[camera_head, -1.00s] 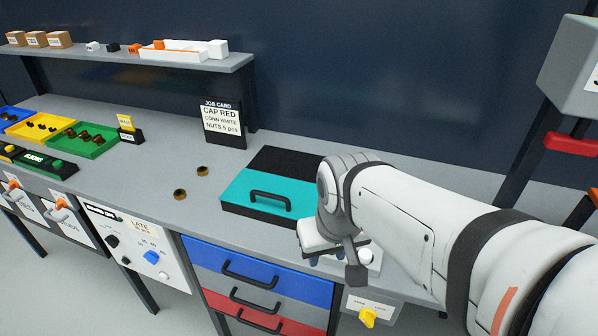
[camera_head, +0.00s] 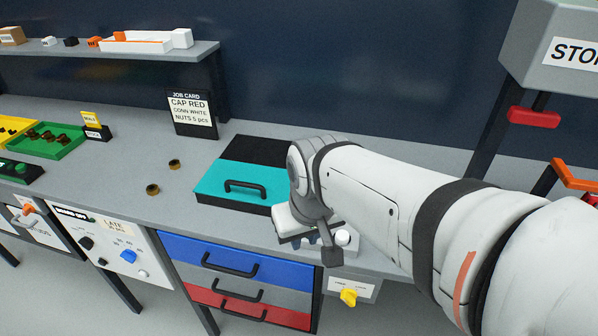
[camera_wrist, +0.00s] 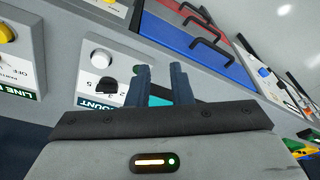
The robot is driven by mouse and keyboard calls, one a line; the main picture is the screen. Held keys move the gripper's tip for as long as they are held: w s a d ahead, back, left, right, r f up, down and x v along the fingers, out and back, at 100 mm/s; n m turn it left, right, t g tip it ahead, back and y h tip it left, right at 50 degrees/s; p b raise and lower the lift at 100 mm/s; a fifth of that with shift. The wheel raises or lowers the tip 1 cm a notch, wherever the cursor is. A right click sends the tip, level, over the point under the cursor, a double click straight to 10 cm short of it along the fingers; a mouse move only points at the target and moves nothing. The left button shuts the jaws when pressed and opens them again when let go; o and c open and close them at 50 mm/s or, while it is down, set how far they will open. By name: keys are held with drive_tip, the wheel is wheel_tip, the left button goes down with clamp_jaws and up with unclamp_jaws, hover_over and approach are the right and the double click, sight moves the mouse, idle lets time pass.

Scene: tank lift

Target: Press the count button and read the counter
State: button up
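The count panel (camera_wrist: 85,85) shows in the wrist view, left of my fingers, with part of a "COUNT" label (camera_wrist: 97,103) in view. It has a round white button (camera_wrist: 101,58), a dark round part below it and small digits too blurred to read surely. A green round part (camera_wrist: 137,69) is partly hidden by the left finger. In the head view a white button (camera_head: 343,237) stands just right of my gripper (camera_head: 305,240). In the wrist view my gripper (camera_wrist: 162,68) has its two dark blue fingers apart with nothing between them. I cannot tell whether they touch the panel.
A teal box lid with a black handle (camera_head: 240,182) lies left of my arm. Blue, grey and red drawers (camera_head: 240,260) are below the bench. A yellow knob (camera_head: 348,297) is on the bench front. Two brown nuts (camera_head: 153,189) lie on clear bench surface.

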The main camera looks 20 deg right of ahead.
clamp_jaws()
idle(1.4)
